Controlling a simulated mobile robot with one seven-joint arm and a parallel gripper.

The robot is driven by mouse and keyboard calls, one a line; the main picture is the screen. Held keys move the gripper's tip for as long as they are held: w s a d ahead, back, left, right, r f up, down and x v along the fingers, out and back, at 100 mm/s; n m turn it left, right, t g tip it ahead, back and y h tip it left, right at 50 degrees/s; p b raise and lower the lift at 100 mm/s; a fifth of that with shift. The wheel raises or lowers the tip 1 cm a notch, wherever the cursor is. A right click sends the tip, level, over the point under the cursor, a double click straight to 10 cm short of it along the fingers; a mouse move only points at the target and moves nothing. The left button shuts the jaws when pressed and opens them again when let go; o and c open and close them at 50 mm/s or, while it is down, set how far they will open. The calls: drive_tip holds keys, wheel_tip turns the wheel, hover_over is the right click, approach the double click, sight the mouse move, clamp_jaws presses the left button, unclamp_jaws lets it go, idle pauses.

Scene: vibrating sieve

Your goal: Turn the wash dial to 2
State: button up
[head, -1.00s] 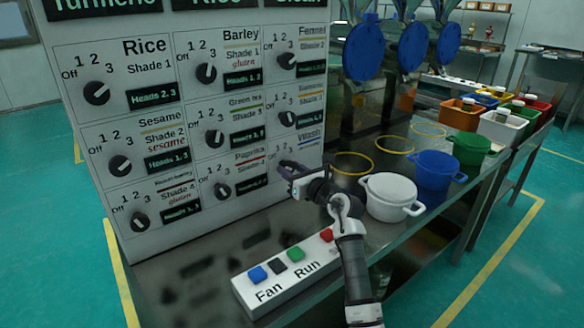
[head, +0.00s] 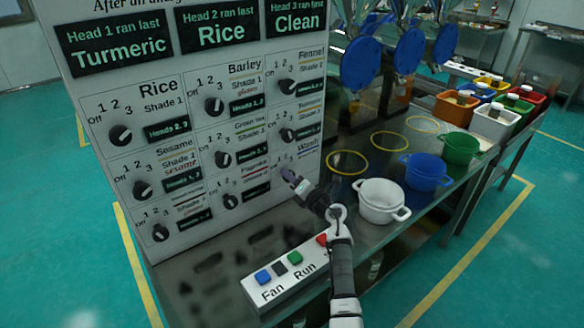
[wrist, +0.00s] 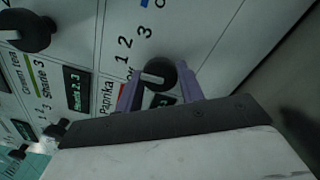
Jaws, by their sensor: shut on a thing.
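The wash dial (wrist: 160,74) is a round black knob with a white mark, at the lower right of the white panel. In the wrist view it sits between the two purple fingers of my gripper (wrist: 161,88), which is shut on it. The digits 1, 2 and 3 are printed beside it. The white mark points roughly left in that view; I cannot tell which setting it is at. In the head view my gripper (head: 288,176) is against the panel below the Wash label (head: 308,147) and hides the dial.
The panel (head: 75,85) carries several other dials, such as the Paprika dial (head: 230,201) left of my gripper. A button box (head: 290,272) lies below my arm. A white pot (head: 380,203) and yellow rings (head: 346,163) stand to the right on the metal table.

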drive_tip(key=m+p, duration=0.2)
drive_tip(key=m, duration=0.2)
drive_tip(key=shift+m, duration=0.4)
idle(0.4)
drive_tip(key=o, duration=1)
drive_tip(key=b+v, duration=0.2)
drive_tip(key=v, duration=1.2)
drive_tip(key=shift+b, duration=0.3)
